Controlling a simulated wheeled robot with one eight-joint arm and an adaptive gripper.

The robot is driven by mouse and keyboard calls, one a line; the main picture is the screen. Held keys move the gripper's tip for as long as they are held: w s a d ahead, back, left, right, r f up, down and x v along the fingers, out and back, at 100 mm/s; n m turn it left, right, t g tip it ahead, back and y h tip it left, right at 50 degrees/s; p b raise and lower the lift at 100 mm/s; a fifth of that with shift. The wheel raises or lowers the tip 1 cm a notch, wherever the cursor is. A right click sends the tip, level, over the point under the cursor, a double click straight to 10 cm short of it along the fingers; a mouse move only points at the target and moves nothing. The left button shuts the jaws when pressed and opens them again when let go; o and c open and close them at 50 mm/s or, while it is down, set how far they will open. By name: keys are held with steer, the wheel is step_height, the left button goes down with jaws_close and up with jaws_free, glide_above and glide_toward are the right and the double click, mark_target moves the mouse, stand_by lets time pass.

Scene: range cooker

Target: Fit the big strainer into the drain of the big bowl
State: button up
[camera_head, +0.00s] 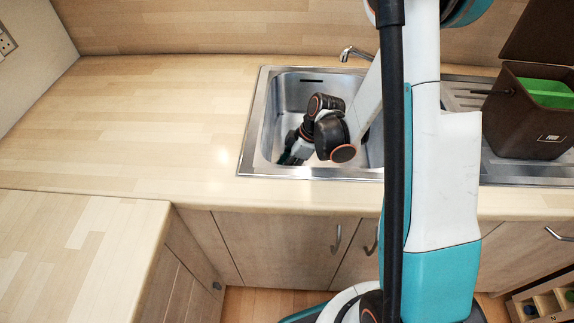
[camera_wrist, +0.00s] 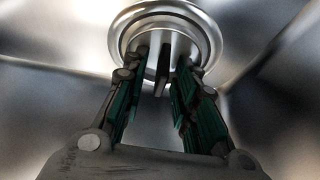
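A round metal drain fitting with a bright ring rim (camera_wrist: 208,40) lies at the top middle of the wrist view. Inside the ring is a ribbed metal piece that looks like the big strainer (camera_wrist: 150,42), with a narrow dark upright part in its middle. I cannot tell whether it is fully seated. My gripper (camera_wrist: 162,72) points at it, its two green-padded fingers on either side of the dark part, with gaps showing. In the head view my gripper (camera_head: 296,150) reaches down inside the big bowl (camera_head: 290,90). The strainer and drain are hidden there.
The bowl's steel walls and front rim (camera_head: 310,173) surround my gripper closely. A tap (camera_head: 355,53) stands behind the bowl. A brown bin (camera_head: 520,115) with a green inside stands on the drainer at right. The wooden worktop (camera_head: 130,120) at left is clear.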

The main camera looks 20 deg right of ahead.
steer(key=p+v, duration=0.4)
steer(key=v, duration=0.8)
steer(key=shift+p, duration=0.35)
steer(key=shift+r, duration=0.1)
steer(key=s+a+r+m+t+h, duration=0.2)
steer(key=s+r+m, duration=0.4)
steer(key=s+r, duration=0.2)
steer(key=s+a+r+m+t+h, duration=0.2)
steer(key=s+r+m, duration=0.5)
steer(key=r, duration=0.5)
steer(key=shift+s+t, duration=0.4)
steer(key=shift+t, duration=0.3)
